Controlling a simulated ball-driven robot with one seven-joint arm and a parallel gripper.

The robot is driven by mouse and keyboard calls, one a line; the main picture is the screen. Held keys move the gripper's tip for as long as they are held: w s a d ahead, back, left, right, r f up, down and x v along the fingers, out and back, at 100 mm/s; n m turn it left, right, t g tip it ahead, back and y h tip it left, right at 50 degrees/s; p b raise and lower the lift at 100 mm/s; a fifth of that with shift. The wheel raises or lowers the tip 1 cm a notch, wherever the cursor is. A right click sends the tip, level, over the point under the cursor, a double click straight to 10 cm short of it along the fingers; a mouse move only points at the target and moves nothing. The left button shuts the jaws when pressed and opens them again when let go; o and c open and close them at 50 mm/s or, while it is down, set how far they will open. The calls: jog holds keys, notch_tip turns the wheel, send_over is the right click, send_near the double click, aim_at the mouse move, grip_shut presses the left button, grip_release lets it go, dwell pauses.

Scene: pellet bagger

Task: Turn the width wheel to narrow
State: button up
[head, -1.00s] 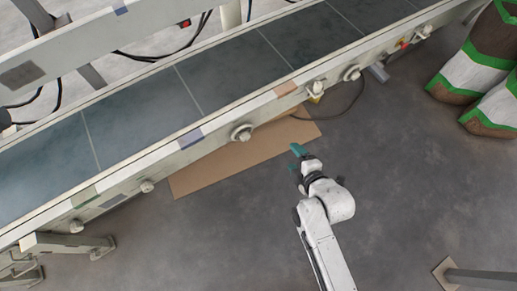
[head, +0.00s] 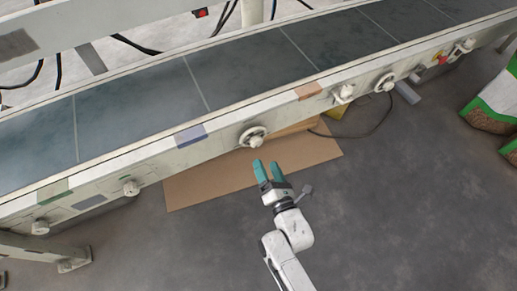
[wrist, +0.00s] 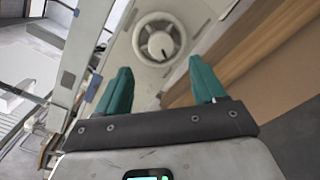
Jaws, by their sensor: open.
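A round light-coloured wheel (head: 253,137) with a central hub sits on the side rail of the conveyor (head: 225,133). It also shows in the wrist view (wrist: 159,39), ahead of my fingers, with a dark mark on its hub. Which of the knobs on the rail is the width wheel, I cannot tell from any label. My gripper (head: 264,171) has teal fingers, is open and empty, and is just below the wheel in the head view. In the wrist view my two fingers (wrist: 162,88) are spread apart, short of the wheel and not touching it.
Other knobs (head: 385,83) (head: 131,188) line the same rail. A flat cardboard sheet (head: 220,185) lies on the floor under the conveyor. Filled sacks (head: 498,105) stand at the right. The grey floor (head: 400,200) at lower right is clear.

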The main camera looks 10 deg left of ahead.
aim_at(257, 144)
jog(key=b+x, duration=0.3)
jog(key=x, duration=0.4)
jog(key=shift+f, duration=0.1)
jog(key=shift+w+a+b, duration=0.2)
jog(key=shift+w+b, duration=0.15)
jog(key=shift+w, duration=0.15)
jog(key=shift+c, duration=0.4)
jog(key=c, duration=1)
